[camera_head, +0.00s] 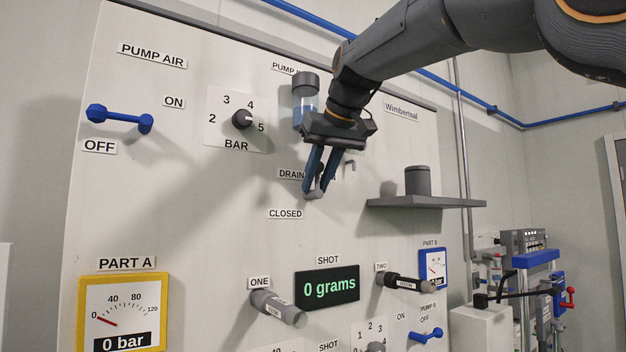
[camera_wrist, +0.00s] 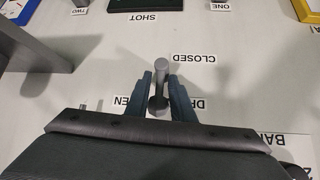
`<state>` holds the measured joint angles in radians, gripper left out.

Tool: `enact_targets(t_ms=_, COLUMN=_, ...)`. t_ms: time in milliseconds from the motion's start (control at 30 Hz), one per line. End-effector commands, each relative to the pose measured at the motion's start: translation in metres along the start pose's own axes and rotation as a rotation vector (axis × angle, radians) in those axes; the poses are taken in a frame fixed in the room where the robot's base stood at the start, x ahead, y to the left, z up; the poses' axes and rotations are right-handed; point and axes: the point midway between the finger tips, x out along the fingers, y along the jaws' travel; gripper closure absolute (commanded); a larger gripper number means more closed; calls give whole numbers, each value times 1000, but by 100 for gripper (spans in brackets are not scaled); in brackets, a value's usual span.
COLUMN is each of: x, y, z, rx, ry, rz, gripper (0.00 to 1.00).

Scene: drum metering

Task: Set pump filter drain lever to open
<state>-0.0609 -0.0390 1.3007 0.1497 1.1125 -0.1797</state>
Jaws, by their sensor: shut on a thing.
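The drain lever is a small grey bar with a round knob, below the pump filter (camera_head: 305,85) on the white panel. In the head view its knob (camera_head: 314,195) shows between my fingertips, to the right of the CLOSED label (camera_head: 285,213). My gripper (camera_head: 318,186) reaches down to it with blue fingers on either side. In the wrist view, which is upside down, the lever (camera_wrist: 160,72) lies between the fingers, its knob beside the CLOSED label (camera_wrist: 194,58). My gripper (camera_wrist: 161,90) is shut on it. The DRAIN label and the label ending in EN are partly hidden.
A grey shelf (camera_head: 425,202) carrying a dark cylinder (camera_head: 417,180) juts out to the right of my gripper. A blue pump air lever (camera_head: 120,119) and a pressure knob (camera_head: 242,118) are at the left. The shot display (camera_head: 328,287) reads 0 grams below.

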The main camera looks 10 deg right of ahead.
Motion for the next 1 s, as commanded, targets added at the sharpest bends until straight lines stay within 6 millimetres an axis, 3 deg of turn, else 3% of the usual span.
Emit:
enact_targets(t_ms=67, x=-4, y=0, z=-5, rx=0, ry=15, rz=2, gripper=100)
enact_targets(t_ms=100, x=-4, y=0, z=-5, rx=0, ry=15, rz=3, gripper=75)
enact_targets(t_ms=133, x=-5, y=0, z=-5, rx=-1, ry=15, rz=3, gripper=73)
enact_targets(t_ms=467, x=-5, y=-1, z=-2, rx=-2, ry=8, rz=1, gripper=73)
enact_targets(t_ms=1000, x=-76, y=0, z=-1, rx=-1, ry=10, rz=2, gripper=73)
